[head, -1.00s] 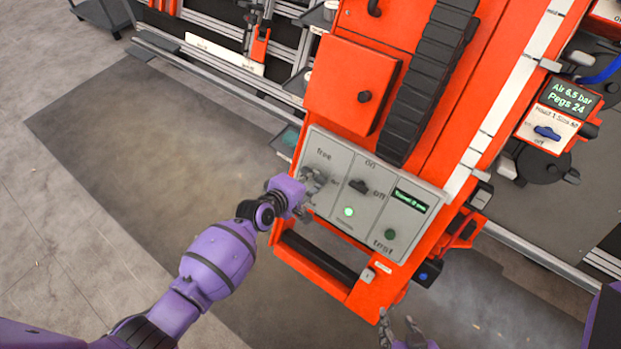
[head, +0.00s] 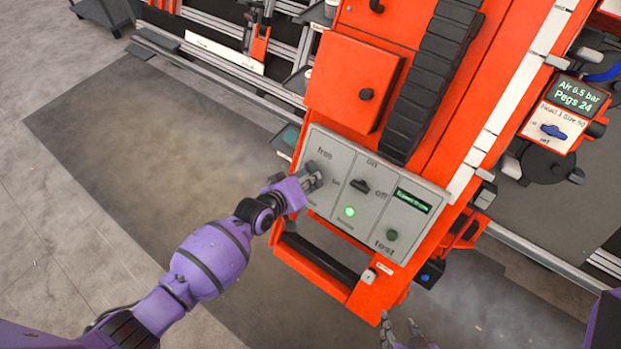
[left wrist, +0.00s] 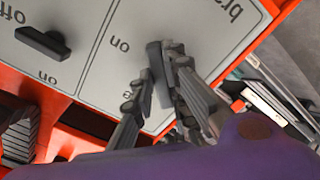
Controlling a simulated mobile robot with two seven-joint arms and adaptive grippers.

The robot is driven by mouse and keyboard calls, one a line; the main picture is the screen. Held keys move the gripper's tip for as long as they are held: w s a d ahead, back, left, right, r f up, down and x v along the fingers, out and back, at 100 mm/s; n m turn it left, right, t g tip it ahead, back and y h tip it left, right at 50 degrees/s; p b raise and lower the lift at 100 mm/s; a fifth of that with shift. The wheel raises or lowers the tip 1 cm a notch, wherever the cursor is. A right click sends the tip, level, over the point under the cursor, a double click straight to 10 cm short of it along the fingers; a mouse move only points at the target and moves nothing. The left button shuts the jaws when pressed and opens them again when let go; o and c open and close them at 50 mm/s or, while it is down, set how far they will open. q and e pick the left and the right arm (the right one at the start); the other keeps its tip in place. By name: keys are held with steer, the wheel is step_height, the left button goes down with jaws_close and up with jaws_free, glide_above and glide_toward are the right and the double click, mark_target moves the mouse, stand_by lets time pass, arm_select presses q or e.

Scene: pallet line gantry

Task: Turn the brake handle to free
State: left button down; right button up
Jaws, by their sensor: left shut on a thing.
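The grey control panel (head: 340,235) is on the orange machine. Its left section, with the word "free" at the top, holds the brake handle. My left gripper (head: 313,176) is at that section and mostly covers the handle in the head view. In the left wrist view the dark grey brake handle (left wrist: 156,72) stands between the fingers of my left gripper (left wrist: 158,85), which is shut on it. The handle's exact angle against its labels is hard to tell. My right gripper (head: 399,325) is at the bottom edge, empty, its fingers apart.
A black on/off switch (head: 359,186), a lit green lamp (head: 350,211), a small display (head: 413,200) and a test button (head: 392,235) share the panel. A black bar handle (head: 318,257) lies below. An orange box (head: 350,85) is above. The floor at left is clear.

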arm_select(q)
steer(key=m, duration=0.9)
steer(key=shift+w+a, duration=0.15)
steer(key=shift+a, duration=0.05)
steer(key=shift+m, duration=0.3)
steer(key=c, duration=1.7)
jaws_free()
steer(key=shift+f, duration=0.1)
steer(key=v, duration=1.2)
